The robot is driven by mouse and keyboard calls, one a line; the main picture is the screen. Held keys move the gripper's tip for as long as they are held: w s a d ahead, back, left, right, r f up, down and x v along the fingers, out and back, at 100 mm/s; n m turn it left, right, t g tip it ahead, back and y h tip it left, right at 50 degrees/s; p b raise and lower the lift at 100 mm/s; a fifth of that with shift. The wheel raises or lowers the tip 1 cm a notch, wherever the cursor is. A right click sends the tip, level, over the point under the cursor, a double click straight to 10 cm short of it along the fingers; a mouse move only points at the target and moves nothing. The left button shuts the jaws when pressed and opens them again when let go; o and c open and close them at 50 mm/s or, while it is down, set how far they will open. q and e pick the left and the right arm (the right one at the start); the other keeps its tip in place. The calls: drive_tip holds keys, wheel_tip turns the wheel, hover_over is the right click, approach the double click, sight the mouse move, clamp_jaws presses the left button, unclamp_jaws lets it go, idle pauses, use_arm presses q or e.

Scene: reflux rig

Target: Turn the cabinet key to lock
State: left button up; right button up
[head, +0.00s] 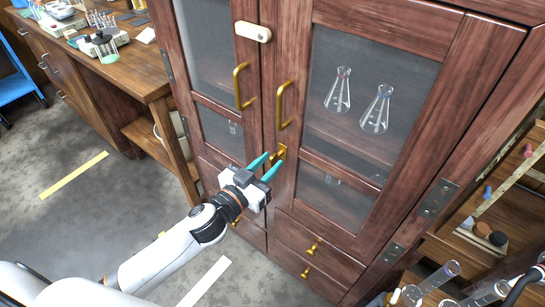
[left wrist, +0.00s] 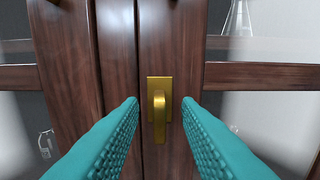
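The wooden cabinet (head: 292,140) has two glass-paned doors, both closed. The brass key (left wrist: 159,112) sits on a rectangular brass plate on the right door, next to the seam between the doors. It hangs upright in the left wrist view, and its plate (head: 280,152) shows in the head view. My left gripper (head: 267,165) is open, with its teal fingers pointing at the key. In the left wrist view the fingers (left wrist: 160,104) stand on either side of the key, apart from it. My right gripper is not in view.
Brass door handles (head: 282,106) are above the key, with a white latch (head: 253,31) near the top. Drawers with brass knobs (head: 312,250) are below. Flasks (head: 376,110) stand behind the glass. A workbench (head: 140,80) is at left, and glassware (head: 430,283) is at lower right.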

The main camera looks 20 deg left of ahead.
use_arm(q)
drive_tip(key=shift+x, duration=0.85)
drive_tip(key=shift+w, duration=0.15)
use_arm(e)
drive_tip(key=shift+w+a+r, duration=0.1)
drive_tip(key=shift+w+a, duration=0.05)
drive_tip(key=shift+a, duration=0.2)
use_arm(q)
clamp_jaws()
